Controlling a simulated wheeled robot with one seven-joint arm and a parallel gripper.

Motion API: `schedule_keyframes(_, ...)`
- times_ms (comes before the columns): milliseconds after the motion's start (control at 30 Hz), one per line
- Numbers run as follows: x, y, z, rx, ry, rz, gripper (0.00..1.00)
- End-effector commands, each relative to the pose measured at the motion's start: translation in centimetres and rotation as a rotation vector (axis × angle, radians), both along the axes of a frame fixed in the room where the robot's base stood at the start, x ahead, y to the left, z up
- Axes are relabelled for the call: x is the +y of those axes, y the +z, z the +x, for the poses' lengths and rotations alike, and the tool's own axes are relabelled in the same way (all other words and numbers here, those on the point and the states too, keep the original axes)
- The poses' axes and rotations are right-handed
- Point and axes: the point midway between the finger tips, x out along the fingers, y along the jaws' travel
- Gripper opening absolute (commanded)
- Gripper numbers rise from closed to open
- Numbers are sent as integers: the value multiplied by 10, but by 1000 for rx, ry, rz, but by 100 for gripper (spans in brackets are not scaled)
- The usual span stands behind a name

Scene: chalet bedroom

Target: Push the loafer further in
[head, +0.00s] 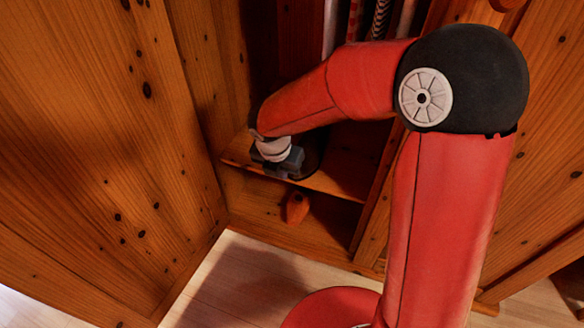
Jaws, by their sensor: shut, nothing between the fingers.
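A small orange-brown rounded thing (297,207) sits in the low compartment under the wooden shelf (337,182). It looks like the end of a shoe and may be the loafer, but it is too small to be sure. My gripper (291,166) is at the shelf's front left, above the orange-brown thing and apart from it in the picture. It is shut and holds nothing; its fingertips are hard to make out. A dark rounded thing (313,158) shows just behind and right of my gripper, partly hidden by it. I cannot tell whether they touch.
The shelf is inside an open wooden wardrobe, with a wooden door or panel (100,130) at left and an upright post (380,200) at right. Hanging clothes (380,18) show at the top. The pale floor (240,280) in front is clear at left.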

Motion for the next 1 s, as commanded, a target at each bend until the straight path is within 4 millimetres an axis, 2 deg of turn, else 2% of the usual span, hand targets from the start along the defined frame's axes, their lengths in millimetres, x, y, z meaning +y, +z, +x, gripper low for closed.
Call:
schedule_keyframes(100,-2,-28,5,5,-1,0,0)
schedule_keyframes(367,-7,-82,17,5,-3,-1,0)
schedule_keyframes(600,-18,-78,48,1,-5,3,0)
schedule_keyframes(1000,-21,-78,56,1,-5,1,0)
